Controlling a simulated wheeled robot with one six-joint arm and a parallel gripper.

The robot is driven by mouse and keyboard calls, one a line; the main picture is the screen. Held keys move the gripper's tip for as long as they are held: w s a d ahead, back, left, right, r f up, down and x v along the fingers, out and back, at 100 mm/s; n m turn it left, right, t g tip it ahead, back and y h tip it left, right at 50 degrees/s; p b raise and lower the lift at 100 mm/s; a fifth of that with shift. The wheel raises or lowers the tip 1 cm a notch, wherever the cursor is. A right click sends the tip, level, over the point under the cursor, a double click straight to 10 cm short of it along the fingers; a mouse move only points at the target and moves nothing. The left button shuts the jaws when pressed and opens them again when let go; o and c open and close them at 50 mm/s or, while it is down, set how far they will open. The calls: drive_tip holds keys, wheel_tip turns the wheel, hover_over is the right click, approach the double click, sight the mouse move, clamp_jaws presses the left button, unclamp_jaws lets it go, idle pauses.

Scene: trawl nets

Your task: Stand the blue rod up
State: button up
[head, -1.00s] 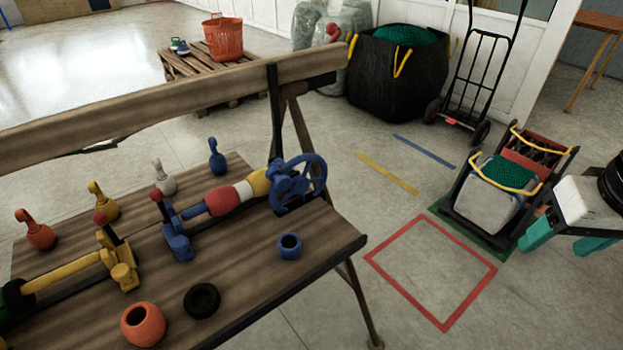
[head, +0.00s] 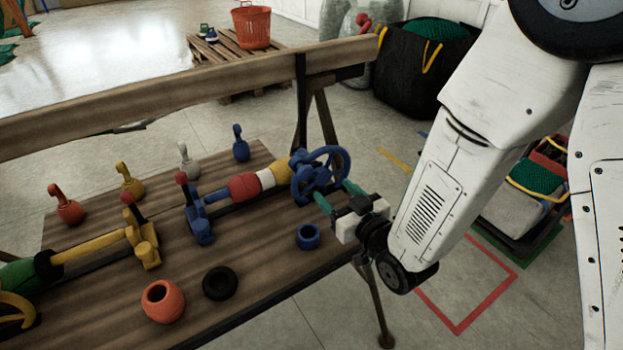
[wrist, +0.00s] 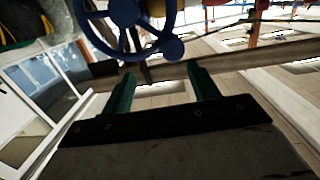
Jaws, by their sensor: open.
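A blue lever rod (head: 190,197) with a red ball tip rises from a blue block (head: 201,228) on the wooden bench and leans a little left. A short blue bar (head: 216,195) runs from there towards a red, white and yellow cylinder (head: 243,186). I cannot tell which of these the task means. A blue handwheel (head: 320,176) is at the cylinder's right end. My gripper (head: 338,196) is open and empty, its teal fingers close to the wheel's right side. In the wrist view my open fingers (wrist: 160,88) point below the wheel (wrist: 127,20); contact is not visible.
A blue ring (head: 308,236), a black ring (head: 219,283) and an orange pot (head: 163,301) stand at the bench's front. Several hooked weights, including a blue one (head: 240,146), stand behind. A wooden beam (head: 180,90) crosses behind the bench.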

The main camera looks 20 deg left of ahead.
sight(308, 176)
drive_tip(key=shift+y, duration=0.6)
drive_tip(key=x, duration=0.2)
drive_tip(key=s+x, duration=0.1)
drive_tip(key=x, duration=0.2)
drive_tip(key=a+x, duration=0.1)
drive_tip(key=x, duration=0.1)
drive_tip(key=shift+a+f, duration=0.3)
drive_tip(key=shift+a, duration=0.05)
clamp_jaws()
